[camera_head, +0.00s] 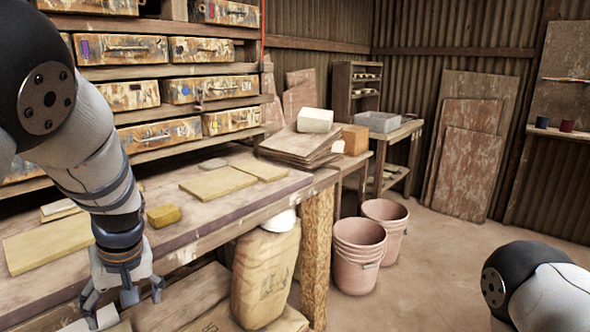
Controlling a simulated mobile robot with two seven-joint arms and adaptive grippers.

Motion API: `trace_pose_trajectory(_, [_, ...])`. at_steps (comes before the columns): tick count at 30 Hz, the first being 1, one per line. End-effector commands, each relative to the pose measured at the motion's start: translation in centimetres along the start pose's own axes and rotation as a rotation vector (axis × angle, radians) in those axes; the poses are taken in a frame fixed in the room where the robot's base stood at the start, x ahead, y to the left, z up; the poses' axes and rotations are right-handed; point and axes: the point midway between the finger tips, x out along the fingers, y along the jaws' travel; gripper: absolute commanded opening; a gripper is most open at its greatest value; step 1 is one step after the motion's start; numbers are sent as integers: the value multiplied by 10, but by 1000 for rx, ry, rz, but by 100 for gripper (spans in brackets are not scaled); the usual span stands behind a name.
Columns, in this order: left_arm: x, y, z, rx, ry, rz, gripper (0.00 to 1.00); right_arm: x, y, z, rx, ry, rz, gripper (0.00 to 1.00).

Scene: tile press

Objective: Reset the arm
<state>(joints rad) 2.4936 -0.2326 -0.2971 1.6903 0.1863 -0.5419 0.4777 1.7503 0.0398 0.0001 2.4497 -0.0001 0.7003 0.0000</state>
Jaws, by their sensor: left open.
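My left arm comes in from the left, and its left gripper (122,296) points down with its fingers spread at the front edge of the wooden workbench (190,232). I see nothing held between the fingers. A pale block (95,320) shows just below the fingers at the bottom edge; I cannot tell if they touch it. My right arm (545,285) shows only as a dark and white joint at the lower right; its gripper is out of view.
On the bench lie a yellow block (163,215) and flat tan tiles (217,182). Stacked boards (302,146) carry a white block (315,120). A paper sack (265,275) stands below. Pink buckets (358,255) stand right of the bench post (317,250). Floor at right is clear.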

Motion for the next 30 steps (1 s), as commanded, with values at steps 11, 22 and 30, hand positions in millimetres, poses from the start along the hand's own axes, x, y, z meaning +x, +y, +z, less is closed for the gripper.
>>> trace_pose_trajectory(11, [167,-102,293,491,-298,61,78,0,0,1,0,-2,0,61])
trace_pose_trajectory(22, [143,-138,399,624,-388,176,78,0,0,0,0,-1,0,61])
trace_pose_trajectory(30, [144,-138,398,622,-387,173,78,0,0,0,0,-1,0,61])
